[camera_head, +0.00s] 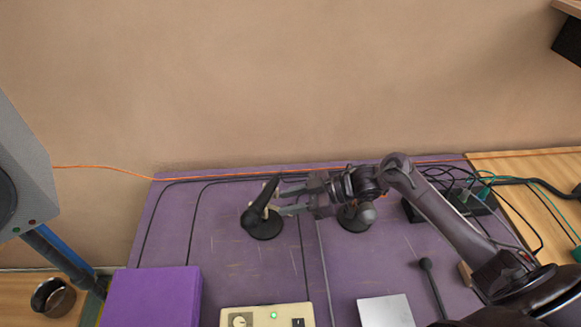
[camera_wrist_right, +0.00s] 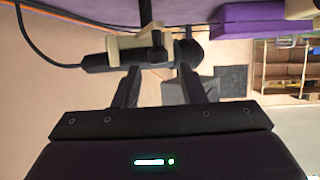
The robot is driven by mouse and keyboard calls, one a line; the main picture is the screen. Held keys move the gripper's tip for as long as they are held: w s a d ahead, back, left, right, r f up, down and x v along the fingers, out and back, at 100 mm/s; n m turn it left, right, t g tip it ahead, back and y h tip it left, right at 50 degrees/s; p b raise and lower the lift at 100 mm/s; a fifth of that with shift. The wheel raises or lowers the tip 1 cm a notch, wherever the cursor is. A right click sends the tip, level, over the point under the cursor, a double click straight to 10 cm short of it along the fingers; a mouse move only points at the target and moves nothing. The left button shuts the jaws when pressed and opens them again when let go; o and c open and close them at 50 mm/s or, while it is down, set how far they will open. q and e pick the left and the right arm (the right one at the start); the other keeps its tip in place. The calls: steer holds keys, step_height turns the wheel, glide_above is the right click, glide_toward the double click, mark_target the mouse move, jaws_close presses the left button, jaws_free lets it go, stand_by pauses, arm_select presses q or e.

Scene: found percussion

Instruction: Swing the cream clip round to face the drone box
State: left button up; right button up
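The cream clip (camera_wrist_right: 128,44) holds a dark microphone (camera_wrist_right: 97,62) in the right wrist view. In the head view that microphone (camera_head: 260,203) lies tilted above a round black base (camera_head: 265,230), and the clip is mostly hidden behind it. My right gripper (camera_head: 281,200) reaches in from the right at the clip. Its two fingers are apart, and in the right wrist view (camera_wrist_right: 158,68) their tips are close to the microphone and clip; I cannot tell whether they touch. The drone box is probably the cream box (camera_head: 268,316) with a knob and green light at the front edge. My left gripper is not in view.
A second round stand (camera_head: 354,218) is under my right wrist. A purple block (camera_head: 152,297) is front left, a pale square plate (camera_head: 386,311) front right. A dark beater (camera_head: 430,280) and tangled cables (camera_head: 450,185) lie at the right. The purple table left of the microphone is mostly clear.

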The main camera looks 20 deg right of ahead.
step_height(320, 180, up, 18)
steer(key=b, duration=0.2)
steer(key=shift+f, duration=0.15)
